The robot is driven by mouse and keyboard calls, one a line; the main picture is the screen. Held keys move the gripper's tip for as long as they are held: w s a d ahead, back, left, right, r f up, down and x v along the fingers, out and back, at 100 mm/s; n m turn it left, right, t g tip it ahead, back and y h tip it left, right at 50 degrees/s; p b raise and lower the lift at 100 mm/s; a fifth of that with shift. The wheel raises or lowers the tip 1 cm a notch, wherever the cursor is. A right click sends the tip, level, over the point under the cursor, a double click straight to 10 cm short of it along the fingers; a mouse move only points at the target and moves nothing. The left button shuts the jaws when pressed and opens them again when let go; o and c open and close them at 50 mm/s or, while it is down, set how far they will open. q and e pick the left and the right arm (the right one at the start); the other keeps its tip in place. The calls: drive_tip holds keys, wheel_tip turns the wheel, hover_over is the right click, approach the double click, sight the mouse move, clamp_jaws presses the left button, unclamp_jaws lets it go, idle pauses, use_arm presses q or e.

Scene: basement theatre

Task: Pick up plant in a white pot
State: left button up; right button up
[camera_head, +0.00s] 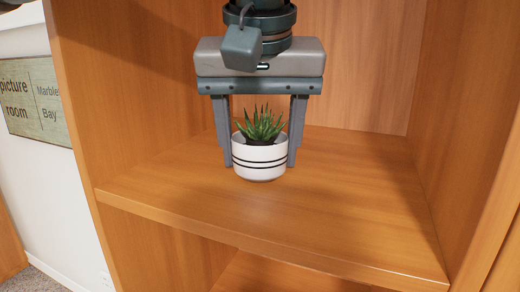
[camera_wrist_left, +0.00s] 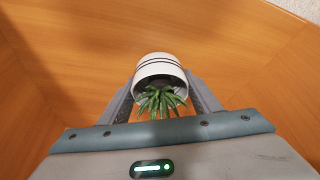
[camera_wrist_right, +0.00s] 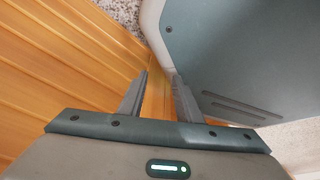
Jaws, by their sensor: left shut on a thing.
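The plant in a white pot (camera_head: 260,158) is a small green succulent in a round white pot with dark stripes. It stands upright at the wooden shelf in the head view. My left gripper (camera_head: 260,160) reaches down from above, with one finger on each side of the pot, and is shut on it. The pot also shows between the fingers in the left wrist view (camera_wrist_left: 160,68), with the green leaves toward the gripper. I cannot tell whether the pot's base touches the shelf. My right gripper (camera_wrist_right: 163,80) shows in the right wrist view, its fingers apart with nothing between them.
The wooden shelf board (camera_head: 330,215) is bare around the pot, with side walls left and right and a back panel behind. Another compartment lies below. A sign (camera_head: 35,103) hangs on the white wall at left. Wooden slats (camera_wrist_right: 50,60) are near my right gripper.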

sight(261, 111)
use_arm(q)
drive_tip(key=shift+r, duration=0.1)
